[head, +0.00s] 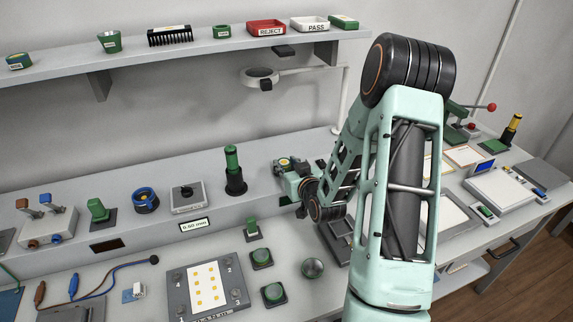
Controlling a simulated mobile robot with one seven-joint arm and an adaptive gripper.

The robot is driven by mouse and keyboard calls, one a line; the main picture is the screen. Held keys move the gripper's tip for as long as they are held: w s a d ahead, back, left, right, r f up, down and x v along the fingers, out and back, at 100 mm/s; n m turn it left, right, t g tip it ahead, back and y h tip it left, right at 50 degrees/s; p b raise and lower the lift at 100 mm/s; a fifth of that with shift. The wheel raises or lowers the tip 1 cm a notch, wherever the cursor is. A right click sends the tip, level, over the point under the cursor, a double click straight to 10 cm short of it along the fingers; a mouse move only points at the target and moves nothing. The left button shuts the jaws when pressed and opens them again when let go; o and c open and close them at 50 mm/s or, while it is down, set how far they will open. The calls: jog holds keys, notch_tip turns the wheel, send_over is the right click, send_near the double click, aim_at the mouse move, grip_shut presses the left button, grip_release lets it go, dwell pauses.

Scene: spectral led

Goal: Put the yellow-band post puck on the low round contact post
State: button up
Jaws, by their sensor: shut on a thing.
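My gripper (290,172) is at the end of my mint-green arm, above the back ledge of the bench, right of a tall green post. It is partly hidden by my own wrist. A small dark round piece with a yellowish part (284,161) shows at its fingers; it looks like the yellow-band post puck, but it is too small to be sure. The gripper is shut on it.
The tall green post (235,170) stands close left of my gripper. A grey plate with yellow dots (207,286) lies further left. My arm hides part of the worktop.

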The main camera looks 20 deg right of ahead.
jog(key=shift+f, duration=0.15)
jog(key=o, duration=1.2)
jog(key=shift+c, duration=0.2)
jog(key=shift+s+r, duration=0.2)
jog(key=shift+r, duration=0.05)
jog(key=p+v, duration=0.6)
jog(key=v, duration=0.5)
jog(key=shift+s, duration=0.2)
